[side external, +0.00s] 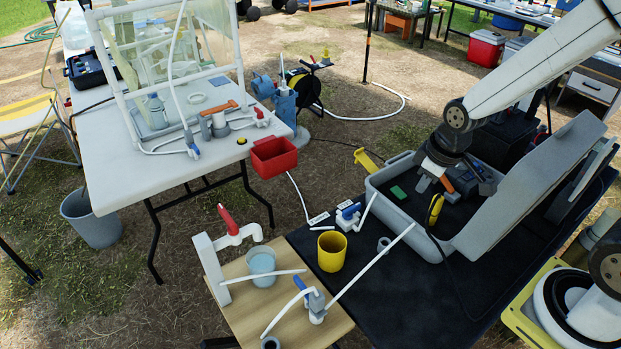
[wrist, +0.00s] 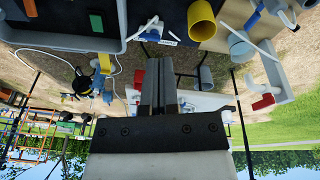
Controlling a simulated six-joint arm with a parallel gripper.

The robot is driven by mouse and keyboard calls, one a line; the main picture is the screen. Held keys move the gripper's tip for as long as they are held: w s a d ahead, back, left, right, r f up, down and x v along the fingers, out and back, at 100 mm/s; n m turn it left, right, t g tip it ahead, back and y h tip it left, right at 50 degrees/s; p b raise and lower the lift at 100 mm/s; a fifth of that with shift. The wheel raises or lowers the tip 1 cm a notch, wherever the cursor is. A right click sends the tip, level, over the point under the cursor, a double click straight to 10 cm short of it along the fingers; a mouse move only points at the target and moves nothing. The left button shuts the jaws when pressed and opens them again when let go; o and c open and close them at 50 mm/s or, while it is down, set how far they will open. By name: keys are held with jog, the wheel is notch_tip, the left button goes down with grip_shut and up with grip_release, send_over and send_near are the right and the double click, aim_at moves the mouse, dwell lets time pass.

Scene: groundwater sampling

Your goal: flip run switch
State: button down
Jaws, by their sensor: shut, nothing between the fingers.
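My gripper (side external: 426,182) is over the open grey case (side external: 408,224), pointing down into its dark interior. In the wrist view my gripper (wrist: 160,72) has its two fingers together with nothing between them. In the case are a green piece (side external: 398,192), a yellow hand-held item (side external: 436,208) and a grey and orange device close to my fingers. The green piece also shows in the wrist view (wrist: 96,21). I cannot make out a run switch for certain; my gripper may hide part of the case. I cannot tell whether the fingers touch anything.
The raised case lid (side external: 535,185) stands right of my gripper. A white table (side external: 135,180) with a red bin (side external: 274,157) stands farther left.

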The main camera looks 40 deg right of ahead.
jog(key=w+d+f+n, duration=0.3)
jog(key=w+d+n, duration=0.4)
jog(key=w, duration=0.1)
jog(key=n, duration=0.8)
send_over(396, 190)
jog(key=s, duration=0.3)
jog(key=f, duration=0.4)
jog(key=shift+d, duration=0.2)
jog(key=shift+f, duration=0.2)
jog(key=shift+x, duration=6.9)
jog(key=shift+s, duration=0.2)
jog(key=shift+f+g, duration=0.1)
jog(key=shift+g, duration=0.2)
jog(key=shift+w+f, duration=0.15)
jog(key=shift+f, duration=0.05)
jog(key=shift+a, duration=0.1)
